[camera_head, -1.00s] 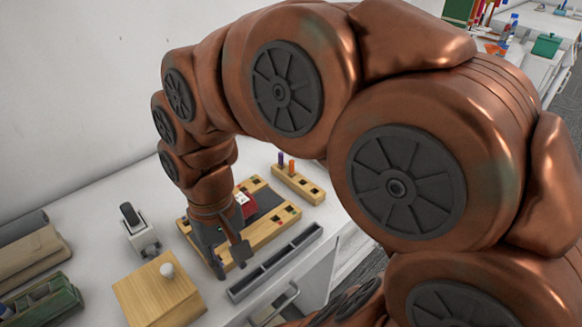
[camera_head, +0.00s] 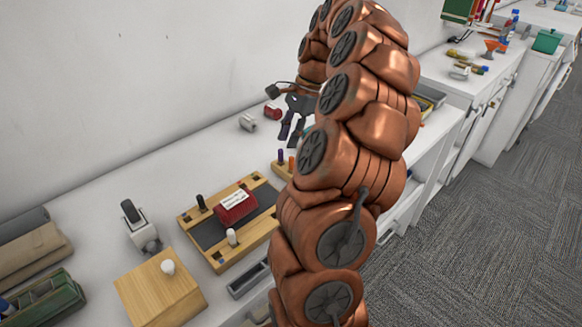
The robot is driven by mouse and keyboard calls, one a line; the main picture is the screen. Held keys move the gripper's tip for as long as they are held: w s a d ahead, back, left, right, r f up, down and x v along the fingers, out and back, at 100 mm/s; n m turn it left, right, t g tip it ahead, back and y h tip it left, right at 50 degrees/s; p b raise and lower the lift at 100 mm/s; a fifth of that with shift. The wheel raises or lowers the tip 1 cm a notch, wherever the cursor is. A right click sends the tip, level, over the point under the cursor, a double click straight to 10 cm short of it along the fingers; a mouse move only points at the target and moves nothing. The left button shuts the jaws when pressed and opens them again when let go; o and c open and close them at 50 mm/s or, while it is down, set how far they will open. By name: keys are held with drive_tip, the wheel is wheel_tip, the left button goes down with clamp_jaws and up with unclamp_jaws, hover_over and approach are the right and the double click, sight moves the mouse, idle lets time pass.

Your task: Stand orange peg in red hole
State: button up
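The orange peg (camera_head: 291,164) stands in a small wooden rack (camera_head: 279,170), beside a purple peg (camera_head: 281,156). My arm hides the right part of the rack. The wooden board (camera_head: 262,227) lies left of the rack, with a dark middle and holes in its rails. I cannot pick out a red hole on it for certain. My gripper (camera_head: 292,132) appears above and behind the pegs in the picture, apart from them. Its two dark fingers point down with a gap between them, and I see nothing held.
On the board are a red box with a white label (camera_head: 236,206), a black peg (camera_head: 201,203) and a white peg (camera_head: 231,237). A wooden block with a white knob (camera_head: 158,295) stands in front left. A grey tray (camera_head: 247,279) lies before the board, partly behind my arm.

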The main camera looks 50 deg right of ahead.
sight(292, 157)
drive_tip(key=shift+m, duration=0.8)
drive_tip(key=shift+s+d+f+p, duration=0.15)
drive_tip(key=shift+d+f+p, duration=0.15)
drive_tip(key=shift+f, duration=0.5)
drive_tip(key=shift+s+d+f+p, duration=0.1)
drive_tip(key=shift+d+f+p, duration=0.2)
drive_tip(key=shift+f, duration=0.5)
drive_tip(key=shift+s+d+f+p, duration=0.15)
drive_tip(key=shift+f+p, duration=0.25)
drive_tip(key=shift+f, duration=0.4)
drive_tip(key=shift+p+x, duration=0.55)
drive_tip(key=shift+x, duration=1.2)
drive_tip(key=shift+c, duration=0.3)
drive_tip(key=c, duration=0.5)
